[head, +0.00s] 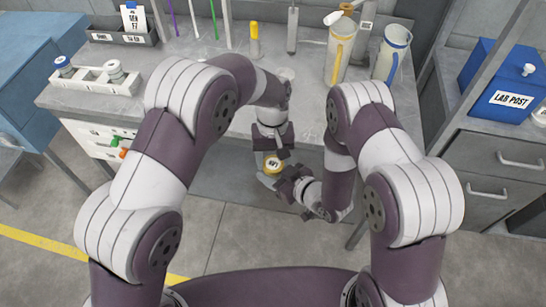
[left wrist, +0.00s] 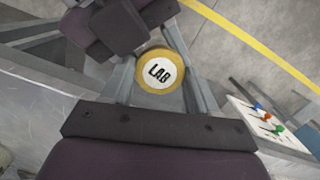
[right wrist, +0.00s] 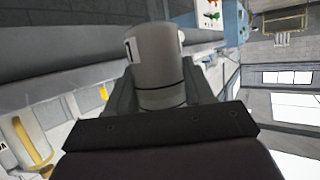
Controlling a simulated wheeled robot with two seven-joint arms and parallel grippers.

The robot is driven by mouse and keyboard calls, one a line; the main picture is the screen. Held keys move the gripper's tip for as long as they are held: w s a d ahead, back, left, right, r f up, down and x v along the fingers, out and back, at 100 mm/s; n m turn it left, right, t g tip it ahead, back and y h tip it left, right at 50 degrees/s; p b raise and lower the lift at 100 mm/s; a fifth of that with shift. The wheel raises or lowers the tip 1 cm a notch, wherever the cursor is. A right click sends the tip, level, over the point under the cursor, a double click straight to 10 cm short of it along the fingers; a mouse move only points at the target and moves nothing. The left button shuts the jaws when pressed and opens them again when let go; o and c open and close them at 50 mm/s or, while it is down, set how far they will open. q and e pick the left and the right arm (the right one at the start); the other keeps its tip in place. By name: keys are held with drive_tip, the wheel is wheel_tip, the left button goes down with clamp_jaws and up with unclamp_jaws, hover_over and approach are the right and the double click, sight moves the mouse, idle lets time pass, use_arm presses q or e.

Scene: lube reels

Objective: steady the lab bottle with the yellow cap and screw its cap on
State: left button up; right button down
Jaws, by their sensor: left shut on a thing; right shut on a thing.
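The yellow cap (head: 271,163) with a white "LAB" top shows in front of the bench. In the left wrist view the cap (left wrist: 158,71) faces the camera between the fingers of my left gripper (left wrist: 157,76), which is shut on it. The grey bottle body (right wrist: 160,65) shows in the right wrist view, with a dark label mark at its left edge. It lies between the fingers of my right gripper (right wrist: 157,95), which is shut on it. In the head view both grippers are close together, hiding most of the bottle. Whether the cap touches the bottle neck is hidden.
The bench (head: 195,130) carries a white rack (head: 95,82) at left and two jugs, yellow-handled (head: 340,50) and blue-handled (head: 392,52), at right. A blue "LAB POST" box (head: 505,80) stands at far right. Open floor (head: 230,230) lies below the grippers.

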use_arm(q)
drive_tip(key=o, duration=1)
wheel_tip(320, 180, up, 4)
drive_tip(key=shift+r, duration=0.2)
drive_tip(key=shift+o, duration=0.5)
drive_tip(key=shift+r, duration=0.1)
drive_tip(key=r+n, duration=0.1)
drive_tip(key=n, duration=0.2)
drive_tip(key=shift+r+t, duration=0.4)
drive_tip(key=r+n, duration=0.1)
drive_tip(key=n, duration=0.2)
drive_tip(key=shift+s+r+t, duration=0.1)
drive_tip(key=shift+r+t, duration=0.1)
drive_tip(key=shift+t, duration=0.1)
drive_tip(key=shift+f, duration=0.15)
